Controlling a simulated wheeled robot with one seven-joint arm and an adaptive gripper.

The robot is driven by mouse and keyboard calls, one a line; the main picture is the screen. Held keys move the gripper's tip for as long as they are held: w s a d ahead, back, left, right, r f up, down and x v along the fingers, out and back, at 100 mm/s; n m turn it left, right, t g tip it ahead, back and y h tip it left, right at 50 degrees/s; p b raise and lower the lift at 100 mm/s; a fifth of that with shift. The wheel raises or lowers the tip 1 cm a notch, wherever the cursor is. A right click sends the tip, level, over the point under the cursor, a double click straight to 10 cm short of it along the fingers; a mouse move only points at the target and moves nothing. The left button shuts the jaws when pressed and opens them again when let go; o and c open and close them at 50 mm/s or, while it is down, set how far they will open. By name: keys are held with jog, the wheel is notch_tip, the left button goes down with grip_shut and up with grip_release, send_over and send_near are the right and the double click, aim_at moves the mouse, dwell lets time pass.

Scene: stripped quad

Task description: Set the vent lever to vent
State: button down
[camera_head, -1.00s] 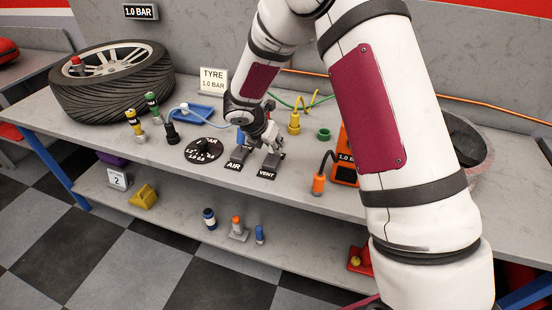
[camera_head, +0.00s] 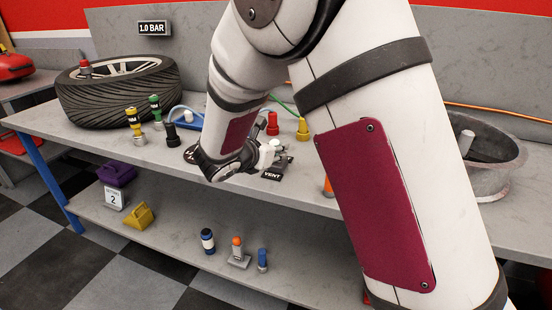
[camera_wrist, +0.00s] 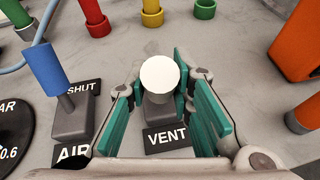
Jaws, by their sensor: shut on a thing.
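The vent lever (camera_wrist: 159,76) shows in the wrist view as a round white top seen nearly end-on, over a grey base with a black "VENT" plate (camera_wrist: 166,137). My gripper (camera_wrist: 160,82) has its teal-padded fingers on both sides of the lever and is shut on it. The wording on the far side of the lever's base is hidden.
A blue-handled air lever (camera_wrist: 46,68) stands close left, tilted toward its "SHUT" label (camera_wrist: 82,87). A black dial (camera_wrist: 14,130) is further left. Red (camera_wrist: 97,20), yellow and green fittings stand behind. An orange box (camera_wrist: 298,42) is at right.

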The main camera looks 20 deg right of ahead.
jog(key=shift+s+a+f+t+b, duration=0.2)
jog(key=shift+t+b, duration=0.2)
jog(key=shift+b, duration=0.4)
jog(key=shift+h, duration=0.4)
jog(key=c, duration=1.4)
grip_release()
jog(key=v, duration=1.2)
jog(key=shift+s, duration=0.1)
